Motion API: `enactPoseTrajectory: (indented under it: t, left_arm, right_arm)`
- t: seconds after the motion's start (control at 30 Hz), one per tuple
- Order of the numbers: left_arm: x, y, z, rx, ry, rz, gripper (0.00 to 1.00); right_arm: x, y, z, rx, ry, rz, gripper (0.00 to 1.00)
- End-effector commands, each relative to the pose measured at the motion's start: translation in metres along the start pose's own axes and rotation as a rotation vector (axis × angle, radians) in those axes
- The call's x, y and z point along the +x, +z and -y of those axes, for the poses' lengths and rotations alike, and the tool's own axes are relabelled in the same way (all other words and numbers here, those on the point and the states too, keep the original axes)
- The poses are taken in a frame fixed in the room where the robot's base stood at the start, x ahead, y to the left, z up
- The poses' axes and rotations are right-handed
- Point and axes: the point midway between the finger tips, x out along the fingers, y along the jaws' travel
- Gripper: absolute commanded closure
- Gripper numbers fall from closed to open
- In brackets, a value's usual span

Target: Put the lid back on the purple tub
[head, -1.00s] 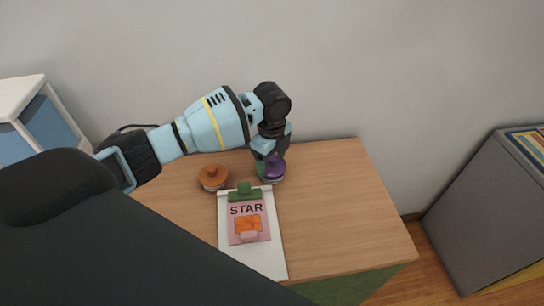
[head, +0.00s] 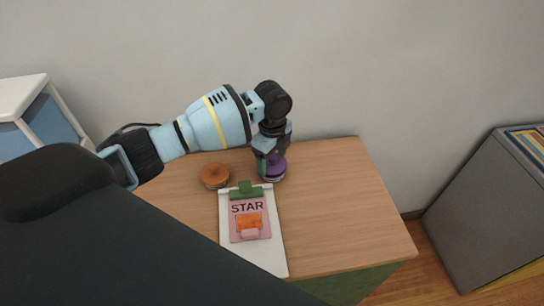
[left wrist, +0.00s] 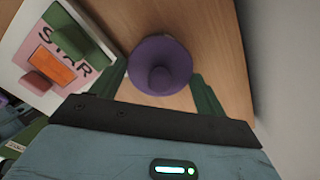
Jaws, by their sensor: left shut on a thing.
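The purple lid (head: 275,168) is at the back of the wooden table, right of the orange tub, at my left gripper's fingers. In the left wrist view the round purple lid (left wrist: 172,50) with its knob fills the space between the two green fingers. My left gripper (head: 268,162) is shut on this lid, pointing down. A rim of the tub (head: 274,179) shows just under the lid; the rest of the tub is hidden. I cannot tell whether the lid touches the tub or hangs just above it.
An orange tub (head: 214,177) stands to the left. A white clipboard (head: 262,262) with a green clip (head: 245,190) and a pink STAR card (head: 242,234) lies in front. The table's right side is clear. The wall is close behind; a grey cabinet (head: 475,215) stands right.

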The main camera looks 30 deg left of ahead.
Motion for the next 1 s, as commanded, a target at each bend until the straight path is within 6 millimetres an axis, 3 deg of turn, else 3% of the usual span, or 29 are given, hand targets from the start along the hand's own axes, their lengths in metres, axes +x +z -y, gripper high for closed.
enactPoseTrajectory:
  t: [1.0]
  left_arm:
    - [0.0006,-0.0002,-0.0001,0.000,0.001,0.000,0.47]
  right_arm:
    - [-0.0013,-0.0054,-0.0013,-0.005,0.001,-0.009,1.00]
